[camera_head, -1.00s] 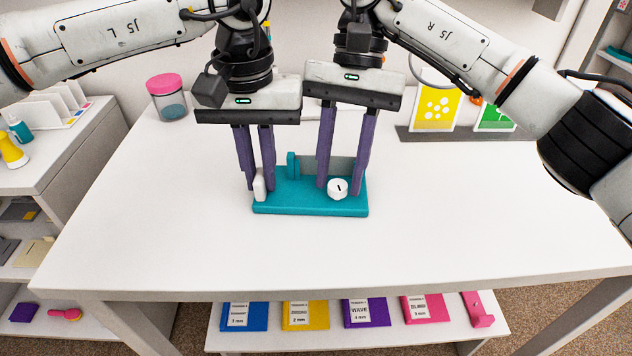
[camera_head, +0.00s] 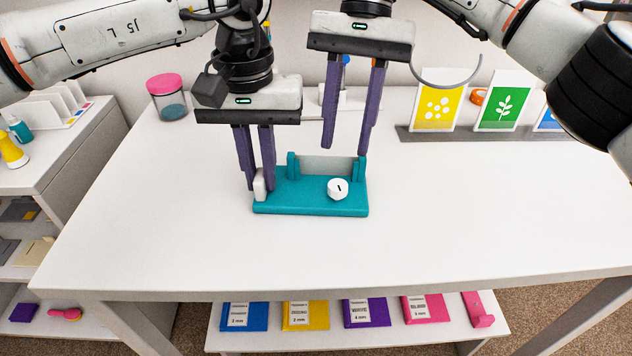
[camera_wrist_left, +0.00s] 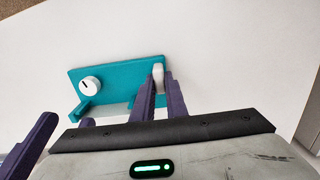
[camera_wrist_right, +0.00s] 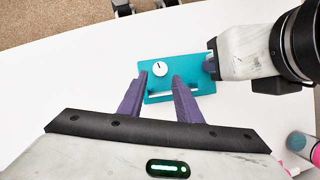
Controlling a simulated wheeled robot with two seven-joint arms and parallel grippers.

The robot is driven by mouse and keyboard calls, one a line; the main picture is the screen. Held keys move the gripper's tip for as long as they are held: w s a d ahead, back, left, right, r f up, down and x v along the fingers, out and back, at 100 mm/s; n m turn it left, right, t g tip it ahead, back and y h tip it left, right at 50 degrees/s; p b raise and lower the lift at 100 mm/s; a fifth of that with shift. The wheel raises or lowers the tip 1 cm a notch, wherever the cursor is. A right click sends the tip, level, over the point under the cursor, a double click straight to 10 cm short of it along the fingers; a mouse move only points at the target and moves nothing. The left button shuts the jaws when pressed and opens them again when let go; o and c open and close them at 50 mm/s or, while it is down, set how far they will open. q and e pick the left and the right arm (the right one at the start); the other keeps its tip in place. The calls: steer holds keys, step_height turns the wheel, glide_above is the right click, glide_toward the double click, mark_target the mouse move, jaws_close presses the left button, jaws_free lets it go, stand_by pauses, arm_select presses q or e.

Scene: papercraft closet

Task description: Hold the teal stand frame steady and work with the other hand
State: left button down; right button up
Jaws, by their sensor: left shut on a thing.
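The teal stand frame (camera_head: 310,207) lies flat on the white table, with two teal uprights and a grey plate (camera_head: 325,166) between them at its back. A white knob (camera_head: 337,188) with a dark mark sits on its right part. A small white block (camera_head: 260,184) is at its left end. My left gripper (camera_head: 258,188) is shut on the frame's left end at the white block; the left wrist view shows its fingers there (camera_wrist_left: 158,100). My right gripper (camera_head: 346,150) is raised above and behind the frame, its fingers apart and empty, also in the right wrist view (camera_wrist_right: 160,80).
A jar with a pink lid (camera_head: 167,98) stands at the back left. Picture cards (camera_head: 438,107) stand in a grey rack at the back right. Colored booklets (camera_head: 306,315) lie on a shelf below. The table's front and right are clear.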

arm_select(q)
steer(key=shift+f, duration=0.1)
steer(key=c, duration=2)
jaws_free()
steer(key=shift+r+p, duration=0.75)
steer(key=shift+r, duration=0.1)
steer(key=o, duration=0.5)
steer(key=c, duration=0.6)
